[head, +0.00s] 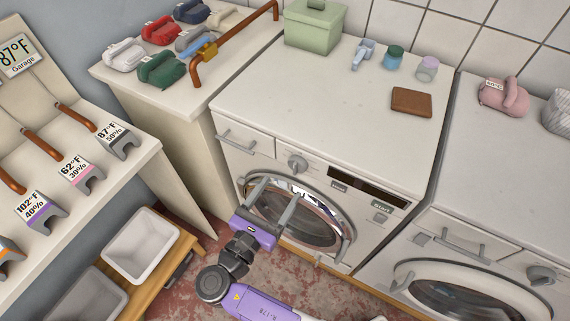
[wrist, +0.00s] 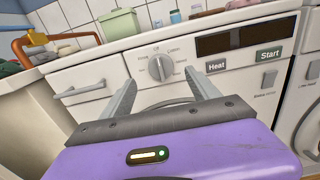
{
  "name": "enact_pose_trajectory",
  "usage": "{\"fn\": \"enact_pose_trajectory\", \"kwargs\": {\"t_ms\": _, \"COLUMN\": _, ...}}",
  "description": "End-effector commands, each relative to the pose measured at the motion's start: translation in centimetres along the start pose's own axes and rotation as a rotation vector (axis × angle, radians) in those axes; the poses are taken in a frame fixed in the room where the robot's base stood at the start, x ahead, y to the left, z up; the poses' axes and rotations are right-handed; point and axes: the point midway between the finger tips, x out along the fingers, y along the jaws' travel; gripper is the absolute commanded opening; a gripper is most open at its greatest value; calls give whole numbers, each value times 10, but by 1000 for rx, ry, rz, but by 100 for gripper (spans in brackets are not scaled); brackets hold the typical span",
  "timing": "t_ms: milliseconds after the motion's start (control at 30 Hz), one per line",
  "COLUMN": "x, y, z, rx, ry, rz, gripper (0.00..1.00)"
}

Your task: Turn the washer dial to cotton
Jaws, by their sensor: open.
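The washer dial (head: 297,163) is a round grey knob on the white front panel of the middle machine (head: 228,158). It also shows in the wrist view (wrist: 160,67), with small printed labels around it that are too blurred to read surely. I cannot tell surely which label the dial points at. My gripper (head: 281,188) is open and empty in front of the machine, below the dial and before the round door. In the wrist view its two fingers (wrist: 160,82) reach up toward the dial, one on each side and apart from it.
Right of the dial are a dark display (wrist: 225,44), a Heat button (wrist: 216,67) and a Start button (wrist: 268,55). A drawer handle (wrist: 80,91) is on the left. A second machine (head: 480,245) stands at right.

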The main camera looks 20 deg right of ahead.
Motion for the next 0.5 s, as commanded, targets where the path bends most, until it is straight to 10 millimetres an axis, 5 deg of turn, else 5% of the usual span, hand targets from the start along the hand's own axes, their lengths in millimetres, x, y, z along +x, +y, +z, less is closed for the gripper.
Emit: {"fn": "enact_pose_trajectory", "kwargs": {"t_ms": 500, "x": 64, "y": 0, "z": 0, "rx": -15, "ry": 4, "rz": -2, "gripper": 70}}
